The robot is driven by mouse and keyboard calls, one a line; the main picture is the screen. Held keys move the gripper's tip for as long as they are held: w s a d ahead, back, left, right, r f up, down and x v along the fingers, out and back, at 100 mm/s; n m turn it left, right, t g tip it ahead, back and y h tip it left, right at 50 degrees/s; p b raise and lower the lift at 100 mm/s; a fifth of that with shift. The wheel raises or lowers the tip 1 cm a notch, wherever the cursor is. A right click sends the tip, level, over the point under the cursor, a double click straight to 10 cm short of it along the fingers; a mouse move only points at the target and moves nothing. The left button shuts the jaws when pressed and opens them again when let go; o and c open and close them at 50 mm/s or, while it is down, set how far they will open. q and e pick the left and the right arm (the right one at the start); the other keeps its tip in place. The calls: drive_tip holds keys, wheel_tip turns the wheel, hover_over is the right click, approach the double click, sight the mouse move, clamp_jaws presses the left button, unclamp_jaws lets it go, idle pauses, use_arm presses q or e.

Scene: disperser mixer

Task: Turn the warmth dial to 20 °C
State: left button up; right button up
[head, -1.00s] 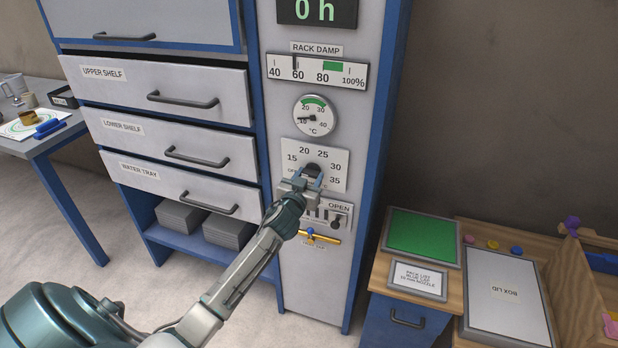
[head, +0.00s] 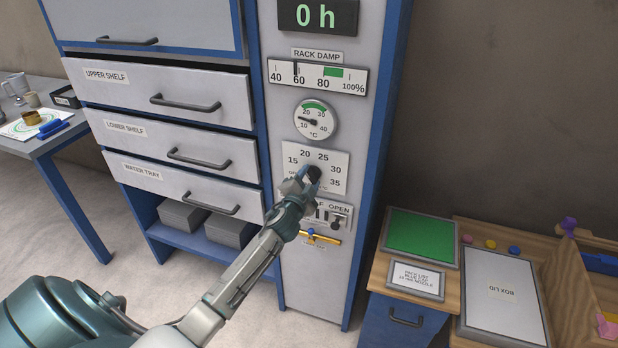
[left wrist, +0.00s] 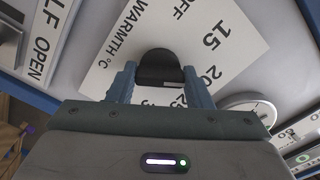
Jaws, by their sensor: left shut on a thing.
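The warmth dial (head: 314,174) is a black knob on a white scale plate (head: 338,162) marked OFF, 15, 20, 25, 30 and 35. It also shows in the left wrist view (left wrist: 158,66). My left gripper (head: 311,176) is shut on the knob, with one finger on each side in the left wrist view (left wrist: 160,82). The gripper is turned at a slant to the plate. The fingers partly hide the knob, and I cannot tell which number it points at. The round °C gauge (head: 316,121) above has its needle between 10 and 20. My right gripper is out of view.
Below the plate are an OPEN switch panel (head: 340,211) and a yellow tap handle (head: 322,237). Drawers with handles (head: 185,102) stand to the left.

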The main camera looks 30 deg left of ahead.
use_arm(q)
drive_tip(key=shift+m, duration=1)
drive_tip(key=shift+p, duration=0.3)
drive_tip(key=o, duration=1)
drive_tip(key=b+v, duration=0.3)
drive_tip(key=v, duration=0.7)
drive_tip(key=shift+s, duration=0.4)
